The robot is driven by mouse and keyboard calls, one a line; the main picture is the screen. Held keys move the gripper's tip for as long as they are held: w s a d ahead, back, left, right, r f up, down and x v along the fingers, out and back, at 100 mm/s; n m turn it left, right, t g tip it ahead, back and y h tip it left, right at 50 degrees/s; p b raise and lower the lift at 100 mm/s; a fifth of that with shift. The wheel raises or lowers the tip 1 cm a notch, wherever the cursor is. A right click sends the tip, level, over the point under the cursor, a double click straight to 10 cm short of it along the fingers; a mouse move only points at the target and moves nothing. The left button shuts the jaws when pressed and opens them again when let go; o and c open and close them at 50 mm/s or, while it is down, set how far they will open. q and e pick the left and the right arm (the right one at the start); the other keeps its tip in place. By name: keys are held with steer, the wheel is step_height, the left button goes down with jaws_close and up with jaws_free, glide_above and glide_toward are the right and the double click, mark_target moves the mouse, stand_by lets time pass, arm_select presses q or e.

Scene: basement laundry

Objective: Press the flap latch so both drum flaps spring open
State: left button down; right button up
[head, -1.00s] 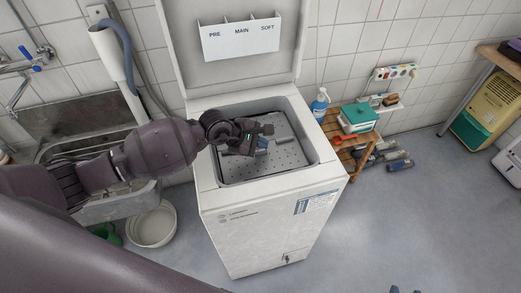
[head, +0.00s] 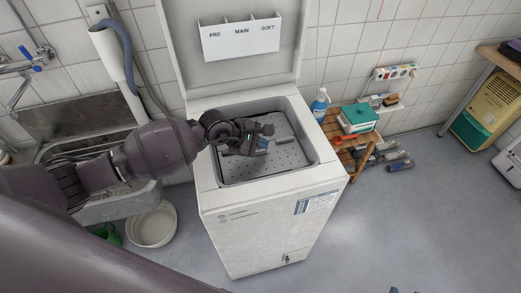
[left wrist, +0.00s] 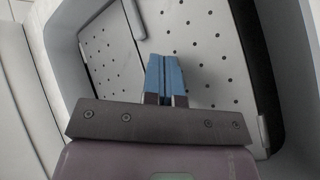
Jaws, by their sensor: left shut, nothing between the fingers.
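The white top-loading washer (head: 268,235) has its lid up. Its drum shows a perforated grey metal surface (head: 285,158), which lies flat and looks closed. A thin grey bar (head: 285,139) shows on it beside my gripper; I cannot tell for sure that it is the latch. My left gripper (head: 264,144) is over the drum opening, shut and empty. In the left wrist view its blue fingertips (left wrist: 166,76) are together over the perforated metal (left wrist: 205,45), with a grey bar (left wrist: 133,18) beyond them to the upper left. Contact cannot be told. Of my right gripper, at most two small tips (head: 406,290) show at the bottom edge.
The opening's rim (head: 207,170) surrounds my left gripper. The raised lid (head: 240,70), with a labelled dispenser (head: 241,38), stands behind. A sink (head: 75,150) and a white bucket (head: 152,226) are at left. A wooden stand (head: 345,145) with bottle and boxes is at right.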

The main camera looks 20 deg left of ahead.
mark_target(260, 153)
stand_by(0.7)
arm_select(q)
steer(key=shift+f, duration=0.5)
arm_select(e)
steer(key=shift+f, duration=0.35)
